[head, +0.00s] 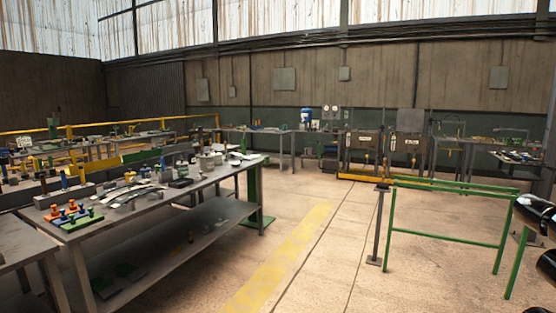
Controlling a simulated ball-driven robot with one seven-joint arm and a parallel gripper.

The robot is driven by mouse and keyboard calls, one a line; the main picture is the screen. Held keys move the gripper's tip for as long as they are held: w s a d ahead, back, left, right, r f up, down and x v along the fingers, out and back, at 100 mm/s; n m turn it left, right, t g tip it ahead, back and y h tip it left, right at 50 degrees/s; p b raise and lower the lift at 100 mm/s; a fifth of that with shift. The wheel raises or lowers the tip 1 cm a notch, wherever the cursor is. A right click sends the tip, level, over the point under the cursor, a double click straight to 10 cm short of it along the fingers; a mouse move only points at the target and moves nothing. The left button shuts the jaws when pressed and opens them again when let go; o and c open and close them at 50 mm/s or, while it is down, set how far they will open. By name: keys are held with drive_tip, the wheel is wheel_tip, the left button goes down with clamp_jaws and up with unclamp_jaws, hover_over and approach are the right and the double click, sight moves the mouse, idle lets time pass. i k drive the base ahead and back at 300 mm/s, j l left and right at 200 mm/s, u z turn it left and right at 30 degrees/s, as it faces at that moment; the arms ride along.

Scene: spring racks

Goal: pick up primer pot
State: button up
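I cannot pick out the primer pot for certain among the many small items in the head view. The near workbench (185,200) at the left holds several small things too small to name surely. A blue-and-white container (306,118) stands far off on the bench by the back wall; I cannot tell what it is. Glossy black parts of my arm show at the right edge. My gripper is not in view.
A green rail frame (450,240) stands at the right, with a dark post (377,228) beside it. A yellow floor stripe (280,258) runs along open floor right of the workbench. A grey table corner (25,245) is at lower left. More benches (258,131) line the back.

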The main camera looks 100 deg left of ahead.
sight(176, 159)
drive_tip(key=u, duration=3.7)
